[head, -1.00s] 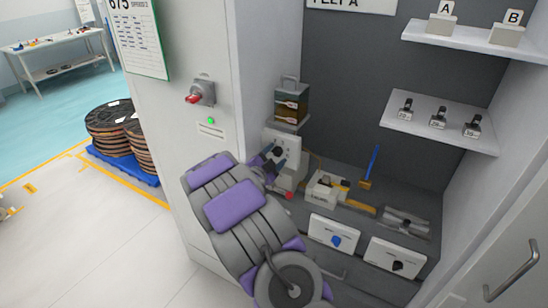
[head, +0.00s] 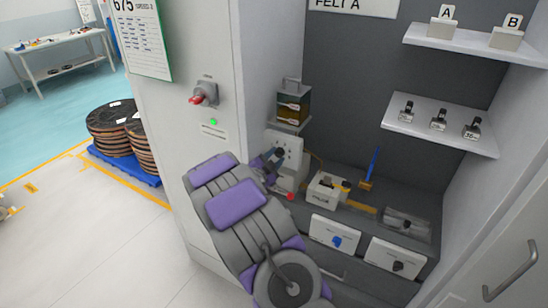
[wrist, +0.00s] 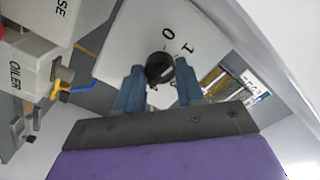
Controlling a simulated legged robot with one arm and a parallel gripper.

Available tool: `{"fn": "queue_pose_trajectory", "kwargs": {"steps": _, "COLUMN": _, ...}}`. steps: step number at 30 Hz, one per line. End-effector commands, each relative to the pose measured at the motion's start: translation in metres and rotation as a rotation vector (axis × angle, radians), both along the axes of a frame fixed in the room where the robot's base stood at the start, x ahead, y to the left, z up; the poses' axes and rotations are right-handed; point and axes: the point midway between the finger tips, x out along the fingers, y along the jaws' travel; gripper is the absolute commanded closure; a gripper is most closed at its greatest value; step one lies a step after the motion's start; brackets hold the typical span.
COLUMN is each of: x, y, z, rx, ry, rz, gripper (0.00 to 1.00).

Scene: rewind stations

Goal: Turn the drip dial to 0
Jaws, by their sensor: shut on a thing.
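The drip dial (wrist: 160,68) is a round black knob on a white plate (wrist: 128,50), seen in the wrist view. The digits 0 and 1 are printed beside it; its exact setting is hard to read. My gripper (wrist: 159,80) has one blue-grey finger on each side of the dial and is shut on it. In the head view my gripper (head: 272,159) is at the white unit (head: 285,147) below the amber oil reservoir (head: 292,104). My fingers partly hide the dial there.
A white box marked OILER (wrist: 28,75) stands beside the unit. A blue-handled tool (head: 371,168) stands behind. Two white panels with a blue knob (head: 336,241) and a black knob (head: 398,266) are in front. A red-handled switch (head: 203,95) is on the cabinet's left face.

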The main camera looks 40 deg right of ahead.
Motion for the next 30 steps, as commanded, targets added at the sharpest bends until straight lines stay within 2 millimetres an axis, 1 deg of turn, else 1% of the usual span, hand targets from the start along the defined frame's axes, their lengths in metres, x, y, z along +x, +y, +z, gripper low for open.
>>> {"fn": "queue_pose_trajectory", "kwargs": {"steps": 1, "x": 0.0003, "y": 0.0, "z": 0.0037, "rx": -0.007, "ry": 0.015, "rz": 0.001, "gripper": 0.93}}
{"fn": "queue_pose_trajectory", "kwargs": {"steps": 18, "x": 0.0006, "y": -0.0007, "z": 0.0064, "rx": -0.155, "ry": 0.371, "rz": -0.001, "gripper": 0.93}}
{"fn": "queue_pose_trajectory", "kwargs": {"steps": 24, "x": 0.0008, "y": -0.0011, "z": 0.006, "rx": -0.194, "ry": 0.459, "rz": -0.002, "gripper": 0.93}}
{"fn": "queue_pose_trajectory", "kwargs": {"steps": 30, "x": 0.0015, "y": -0.0005, "z": 0.0045, "rx": -0.213, "ry": 0.503, "rz": 0.0, "gripper": 0.93}}
